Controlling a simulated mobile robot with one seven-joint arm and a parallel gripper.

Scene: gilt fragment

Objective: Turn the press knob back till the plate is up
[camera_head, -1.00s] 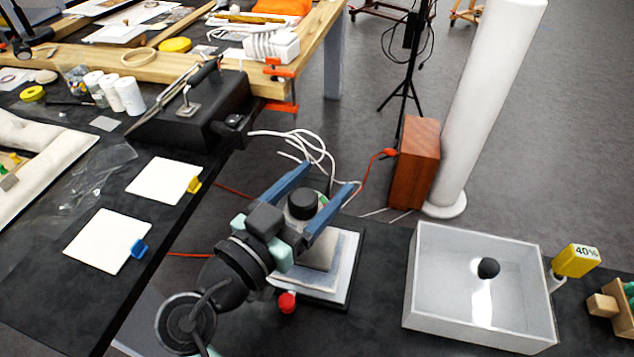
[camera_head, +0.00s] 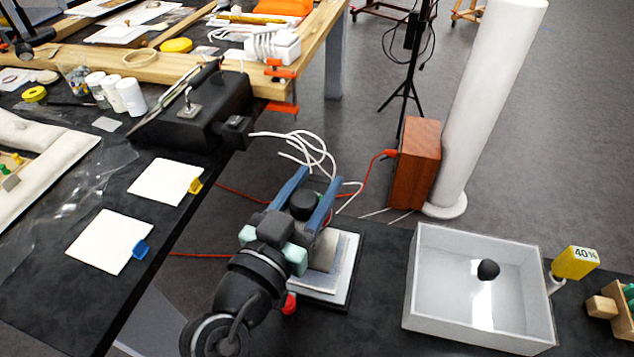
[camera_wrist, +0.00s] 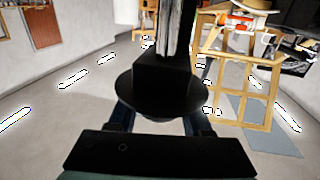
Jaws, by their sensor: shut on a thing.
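The press stands on the dark bench, with its black knob (camera_head: 303,205) on top and a pale plate stack (camera_head: 340,268) below. My gripper (camera_head: 305,196) reaches over the press from the front. Its two blue fingers are shut on the knob, one on each side. In the wrist view a wide black disc (camera_wrist: 160,92) with a block on it sits between the blue fingers. My wrist and gripper body hide the near left part of the press, and the plate's height is hard to tell. A red ball (camera_head: 290,303) shows beside my wrist at the press's front.
A grey-walled tray (camera_head: 410,290) with a black ball-like thing (camera_head: 488,269) stands right of the press. A yellow 40% tag (camera_head: 576,261) is beyond it. White cards (camera_head: 108,240) lie on the left table. White cables (camera_head: 310,145) loop behind the press.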

